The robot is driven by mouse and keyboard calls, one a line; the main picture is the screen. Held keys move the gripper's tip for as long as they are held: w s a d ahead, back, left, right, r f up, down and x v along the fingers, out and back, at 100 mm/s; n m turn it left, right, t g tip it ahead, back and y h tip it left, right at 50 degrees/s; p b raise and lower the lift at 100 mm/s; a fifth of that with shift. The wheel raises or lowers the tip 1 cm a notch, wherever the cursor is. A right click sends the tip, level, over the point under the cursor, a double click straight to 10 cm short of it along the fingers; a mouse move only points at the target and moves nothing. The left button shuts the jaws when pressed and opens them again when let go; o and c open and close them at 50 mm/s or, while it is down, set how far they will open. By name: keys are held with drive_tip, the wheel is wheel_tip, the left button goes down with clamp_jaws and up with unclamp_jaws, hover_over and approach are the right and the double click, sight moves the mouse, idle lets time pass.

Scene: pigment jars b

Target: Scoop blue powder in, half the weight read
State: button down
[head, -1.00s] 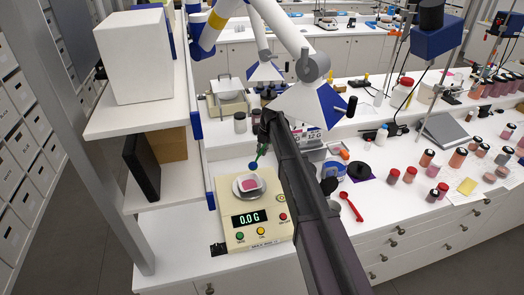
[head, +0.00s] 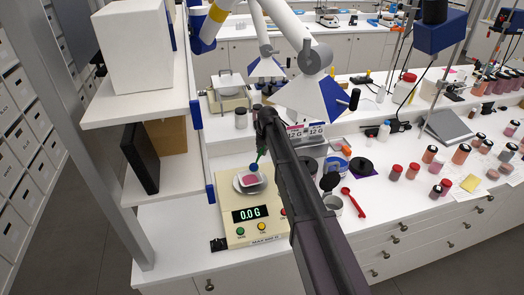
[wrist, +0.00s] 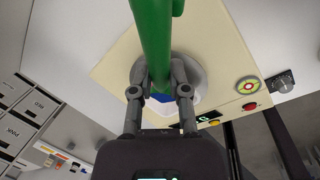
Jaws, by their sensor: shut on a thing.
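My gripper (head: 263,141) is shut on a green-handled scoop (head: 262,155); the green handle (wrist: 155,40) fills the top of the wrist view. The scoop's blue end (head: 254,168) is over the back edge of a small white dish (head: 238,185) with pink contents. I cannot tell whether the blue is powder or the scoop itself. The dish stands on the pan of a cream balance (head: 232,231), whose display (head: 249,214) reads 0.0 G. In the wrist view blue (wrist: 160,98) shows between the fingers, above the pan. A sign (head: 305,132) reading 12 G stands behind my arm.
White shelves (head: 165,180) with boxes stand close left of the balance. Several pigment jars (head: 430,153) spread over the right bench.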

drive_tip(key=shift+s+a+r+t+h+p, duration=0.2)
drive_tip(key=shift+s+r+t+h, duration=0.15)
drive_tip(key=shift+s+r+t, duration=0.25)
drive_tip(key=shift+s+a+r+t+h+p, duration=0.15)
drive_tip(key=shift+s+a+r+t+h, duration=0.2)
drive_tip(key=shift+t, duration=0.35)
drive_tip(key=shift+w+d, duration=0.15)
drive_tip(key=shift+w, duration=0.1)
idle(0.8)
drive_tip(key=shift+s+r+t+h, duration=0.3)
drive_tip(key=shift+s+r+t, duration=0.1)
drive_tip(key=shift+s+t, duration=0.15)
drive_tip(key=shift+s+a+r+n+t+h+b, duration=0.3)
drive_tip(key=shift+s+t+b, duration=0.2)
drive_tip(key=shift+t, duration=0.25)
drive_tip(key=shift+s+a+r+n+t+h+b, duration=0.1)
drive_tip(key=shift+s+a+r+t+h+b, duration=0.1)
drive_tip(key=shift+s+a+t+h+b, duration=0.4)
drive_tip(key=shift+w+d+r+t, duration=0.1)
drive_tip(key=shift+r+t, duration=0.1)
drive_tip(key=shift+t, duration=0.1)
drive_tip(key=shift+s+t+b, duration=0.3)
drive_tip(key=shift+s, duration=0.05)
idle(0.4)
drive_tip(key=shift+a+r, duration=0.1)
drive_tip(key=shift+a, duration=0.15)
